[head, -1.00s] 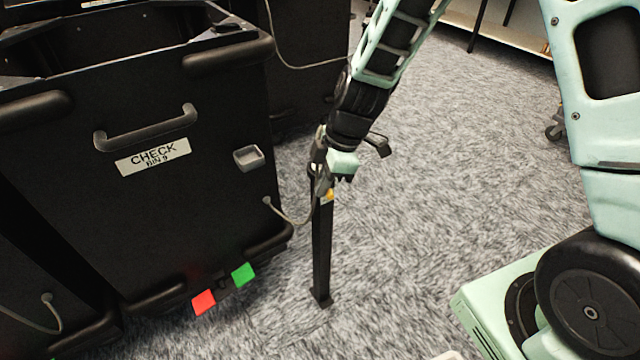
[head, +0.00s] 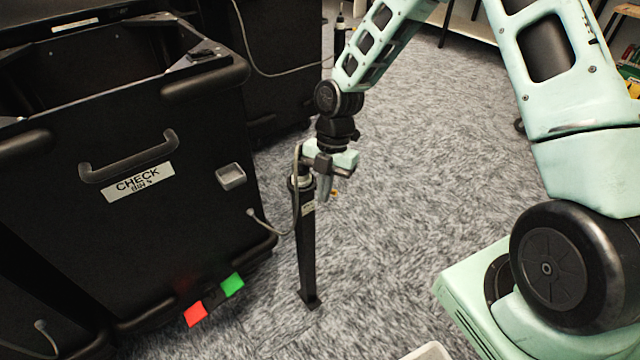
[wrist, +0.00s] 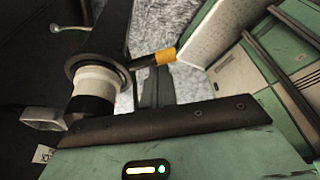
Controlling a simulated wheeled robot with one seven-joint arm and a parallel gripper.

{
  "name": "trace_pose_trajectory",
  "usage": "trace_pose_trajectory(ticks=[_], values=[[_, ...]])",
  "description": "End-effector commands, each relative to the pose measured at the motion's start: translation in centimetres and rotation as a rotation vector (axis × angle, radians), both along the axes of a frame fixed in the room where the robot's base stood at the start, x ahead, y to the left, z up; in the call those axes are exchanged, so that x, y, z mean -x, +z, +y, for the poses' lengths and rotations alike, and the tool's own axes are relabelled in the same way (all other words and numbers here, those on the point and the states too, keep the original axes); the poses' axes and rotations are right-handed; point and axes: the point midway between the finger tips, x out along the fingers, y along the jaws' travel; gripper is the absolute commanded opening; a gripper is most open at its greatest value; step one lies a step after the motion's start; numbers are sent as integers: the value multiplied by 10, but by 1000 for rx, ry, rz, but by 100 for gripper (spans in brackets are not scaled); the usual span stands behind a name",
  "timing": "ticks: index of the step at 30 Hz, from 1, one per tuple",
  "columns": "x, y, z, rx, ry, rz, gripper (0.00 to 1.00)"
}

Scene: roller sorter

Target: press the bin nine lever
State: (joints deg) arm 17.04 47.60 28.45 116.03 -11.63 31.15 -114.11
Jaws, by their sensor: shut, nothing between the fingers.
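The lever at the post's top has an orange tip (head: 335,194), mostly hidden by my gripper in the head view. In the wrist view the lever's orange tip (wrist: 165,56) sticks out sideways from the post's round head (wrist: 95,80). My gripper (head: 325,197) is shut and empty, pointing down beside the post top, close to the lever. Contact cannot be told.
A red block (head: 195,314) and a green block (head: 232,285) sit low on the bin's front. A small grey cup-like fitting (head: 230,176) is on its face. More black bins stand behind and at the left. Grey carpet (head: 420,190) is open right of the post.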

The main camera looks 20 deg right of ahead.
Motion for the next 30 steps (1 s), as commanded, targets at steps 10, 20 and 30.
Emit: trace_pose_trajectory(ticks=[10, 20, 30], values=[[-4, 0, -6, 0, 100, 0, 0], [-5, 0, -7, 1, 108, -1, 0], [-5, 9, -4, 1, 108, -4, 0]])
